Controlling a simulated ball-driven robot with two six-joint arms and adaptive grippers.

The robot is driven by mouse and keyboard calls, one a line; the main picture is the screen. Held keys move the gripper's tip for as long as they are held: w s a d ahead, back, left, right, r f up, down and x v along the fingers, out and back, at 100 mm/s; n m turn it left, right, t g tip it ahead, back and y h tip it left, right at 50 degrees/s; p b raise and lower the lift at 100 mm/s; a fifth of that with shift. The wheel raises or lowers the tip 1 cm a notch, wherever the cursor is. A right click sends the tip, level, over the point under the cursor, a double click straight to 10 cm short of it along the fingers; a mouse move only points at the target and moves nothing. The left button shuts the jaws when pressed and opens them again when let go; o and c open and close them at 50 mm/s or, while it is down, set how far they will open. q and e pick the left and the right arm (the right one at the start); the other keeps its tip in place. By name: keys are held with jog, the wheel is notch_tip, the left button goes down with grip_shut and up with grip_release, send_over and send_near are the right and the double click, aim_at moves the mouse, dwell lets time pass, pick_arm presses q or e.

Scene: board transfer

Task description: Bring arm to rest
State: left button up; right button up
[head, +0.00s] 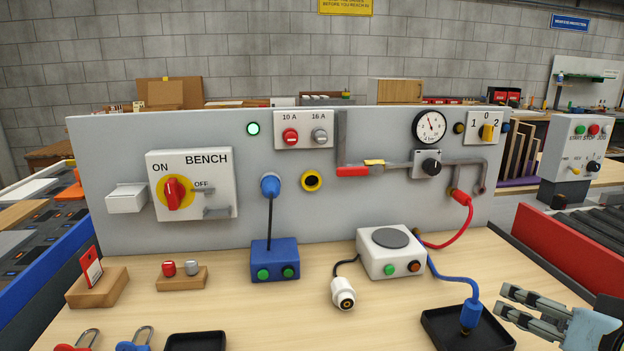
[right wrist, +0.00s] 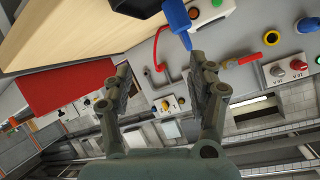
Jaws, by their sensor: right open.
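My right gripper (head: 522,312) is open and empty at the lower right of the head view, beside the black tray at the table's front right. It also shows in the right wrist view (right wrist: 160,88), its two fingers apart with nothing between them. In the head view a blue plug (head: 470,312) on a blue cable stands at the black tray (head: 500,338), a little left of the gripper fingers and apart from them. In the right wrist view a blue plug (right wrist: 178,14) shows above the right finger. My left gripper does not show in either view.
A grey panel (head: 350,220) with switches, a gauge and sockets stands behind the wooden table (head: 210,310). A white box (head: 391,254), a blue box (head: 275,260) and a white plug (head: 343,293) are on the table. A red wall (head: 560,250) stands right of it.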

jog(key=s+a+f+n+g, duration=0.1)
jog(key=s+f+n+g, duration=0.15)
jog(key=s, duration=0.45)
jog(key=s+a+f+n+g+h, duration=0.1)
jog(key=s+g, duration=0.3)
jog(key=s, duration=0.2)
jog(key=s+a+f+n+g, duration=0.1)
jog(key=s+f+n+g, duration=0.15)
jog(key=s, duration=0.45)
notch_tip(320, 180, down, 28)
jog(key=s+d+g+b, duration=0.2)
jog(key=d, duration=0.1)
jog(key=s+d+f+m+b, duration=0.1)
jog(key=s+f+b, duration=0.1)
jog(key=s+f, duration=1.6)
jog(key=shift+s+f+g, duration=0.2)
jog(key=shift+f+g, duration=0.2)
jog(key=shift+b, duration=0.3)
